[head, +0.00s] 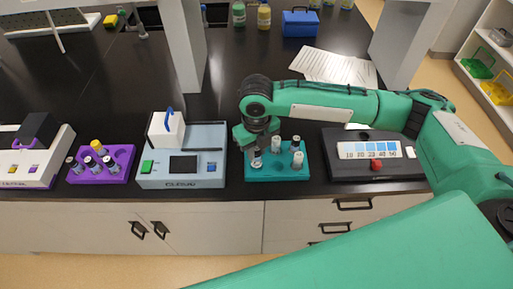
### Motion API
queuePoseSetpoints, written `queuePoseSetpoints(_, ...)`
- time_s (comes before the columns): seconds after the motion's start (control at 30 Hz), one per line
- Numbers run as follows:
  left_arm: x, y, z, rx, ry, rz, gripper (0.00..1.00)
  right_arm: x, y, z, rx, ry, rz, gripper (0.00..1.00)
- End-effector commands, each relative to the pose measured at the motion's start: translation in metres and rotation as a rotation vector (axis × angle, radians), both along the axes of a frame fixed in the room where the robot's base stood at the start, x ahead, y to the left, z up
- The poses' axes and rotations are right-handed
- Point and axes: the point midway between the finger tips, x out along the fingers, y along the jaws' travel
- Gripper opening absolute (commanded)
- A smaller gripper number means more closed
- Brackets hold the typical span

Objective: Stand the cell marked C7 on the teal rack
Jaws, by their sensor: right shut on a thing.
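The teal rack (279,174) lies near the front edge of the dark bench, right of centre in the head view. My right gripper (256,149) points down over the left part of this rack. It is shut on a small pale cell with a dark end (257,161). I cannot tell whether that cell touches the rack or hangs just above it. Several other cells stand upright on the rack to its right, including a white one (298,160). The markings are too small to read, so I cannot tell which is C7. My left gripper is not in view.
A purple rack (116,174) with several vials stands at the left. A grey-blue instrument (205,166) sits just left of the teal rack. A black device with a blue-and-white panel (345,171) stands to its right.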

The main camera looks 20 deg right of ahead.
Motion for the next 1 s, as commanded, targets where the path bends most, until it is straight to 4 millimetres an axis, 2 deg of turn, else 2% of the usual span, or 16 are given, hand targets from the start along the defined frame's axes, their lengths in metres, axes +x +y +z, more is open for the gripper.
queuePoseSetpoints(0.1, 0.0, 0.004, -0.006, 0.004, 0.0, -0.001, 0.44, 0.0, 0.0, -0.006, 0.0, -0.001, 0.0, 0.06)
queuePoseSetpoints(0.67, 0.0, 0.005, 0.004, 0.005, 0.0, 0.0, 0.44, 0.0, 0.0, -0.005, 0.001, 0.001, 0.0, 0.06)
queuePoseSetpoints(1.0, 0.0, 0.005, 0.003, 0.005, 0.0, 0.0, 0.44, 0.0, 0.0, -0.006, 0.0, 0.0, 0.0, 0.06)
